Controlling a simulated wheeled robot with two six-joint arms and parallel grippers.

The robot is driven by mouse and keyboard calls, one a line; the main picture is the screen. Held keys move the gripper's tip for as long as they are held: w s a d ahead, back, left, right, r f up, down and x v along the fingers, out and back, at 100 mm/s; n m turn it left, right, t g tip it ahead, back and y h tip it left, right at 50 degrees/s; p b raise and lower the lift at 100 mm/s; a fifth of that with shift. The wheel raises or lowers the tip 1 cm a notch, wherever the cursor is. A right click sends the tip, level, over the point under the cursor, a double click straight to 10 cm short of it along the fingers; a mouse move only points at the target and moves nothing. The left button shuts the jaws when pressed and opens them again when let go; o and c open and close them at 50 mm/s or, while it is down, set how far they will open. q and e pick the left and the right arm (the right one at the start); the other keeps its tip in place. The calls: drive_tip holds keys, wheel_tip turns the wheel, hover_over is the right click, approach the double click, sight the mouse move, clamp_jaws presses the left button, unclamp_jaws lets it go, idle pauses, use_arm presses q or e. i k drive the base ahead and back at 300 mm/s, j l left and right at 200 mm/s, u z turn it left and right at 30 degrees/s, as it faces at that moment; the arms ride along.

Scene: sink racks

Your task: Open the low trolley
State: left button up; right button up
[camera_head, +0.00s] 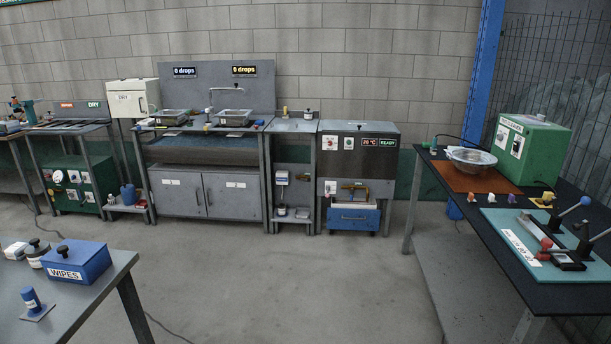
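A low blue unit (353,219) with a pale handle bar on its front stands on the floor under a grey cabinet with a dark front (357,150); it seems to be the low trolley. Its front looks closed, and a white tray-like part with a brownish piece sits just above it. It is across the room, right of the picture's middle. Small dark shapes at its base may be wheels, too small to tell. Neither of my grippers shows in this view.
Open grey floor (270,285) lies between me and the trolley. A metal table (60,310) with a blue WIPES box (78,262) is at front left. A dark bench (520,200) with a green box (527,150) stands at right. A sink unit (207,190) is left of the trolley.

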sight(358, 214)
drive_tip(key=i+j, duration=0.1)
drive_tip(key=i, duration=0.9)
drive_tip(key=i+j+z, duration=0.15)
drive_tip(key=i, duration=0.85)
